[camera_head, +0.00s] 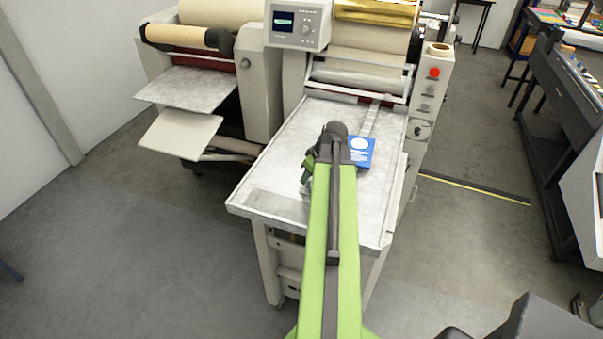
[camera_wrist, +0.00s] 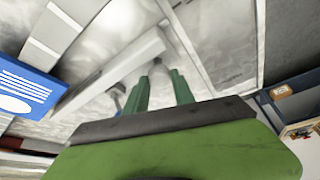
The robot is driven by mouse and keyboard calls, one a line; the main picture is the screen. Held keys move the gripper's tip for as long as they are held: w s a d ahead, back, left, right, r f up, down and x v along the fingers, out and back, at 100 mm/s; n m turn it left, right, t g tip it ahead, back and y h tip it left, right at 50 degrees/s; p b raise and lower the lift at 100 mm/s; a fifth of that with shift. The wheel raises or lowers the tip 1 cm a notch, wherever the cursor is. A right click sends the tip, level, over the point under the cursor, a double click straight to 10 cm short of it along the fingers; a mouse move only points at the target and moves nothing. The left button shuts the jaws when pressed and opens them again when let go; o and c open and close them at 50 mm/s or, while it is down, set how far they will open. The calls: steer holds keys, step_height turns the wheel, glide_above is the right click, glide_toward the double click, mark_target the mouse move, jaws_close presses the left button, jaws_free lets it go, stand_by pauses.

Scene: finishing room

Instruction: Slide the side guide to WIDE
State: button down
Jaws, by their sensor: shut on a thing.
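The side guide shows in the wrist view as a pale bar (camera_wrist: 112,76) running diagonally across the grey feed table (camera_head: 275,165). My gripper (camera_wrist: 162,78) has its green fingers at the end of this bar, shut on part of the guide; the exact contact is hard to see. In the head view my gripper (camera_head: 307,170) is low over the middle of the table, and my arm hides most of the guide. No WIDE lettering is readable.
A blue card (camera_head: 362,147) with a white disc lies right of my gripper. The laminating machine's rollers (camera_head: 355,78) and control panel (camera_head: 297,22) stand behind the table. A red button (camera_head: 434,72) is at the right. Open floor surrounds the table's front.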

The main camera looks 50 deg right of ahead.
steer(key=shift+s, duration=0.3)
steer(key=c, duration=1.1)
jaws_free()
steer(key=shift+d, duration=0.1)
steer(key=p+v, duration=1.6)
steer(key=v, duration=0.1)
steer(key=shift+r, duration=0.25)
steer(key=shift+d, duration=0.1)
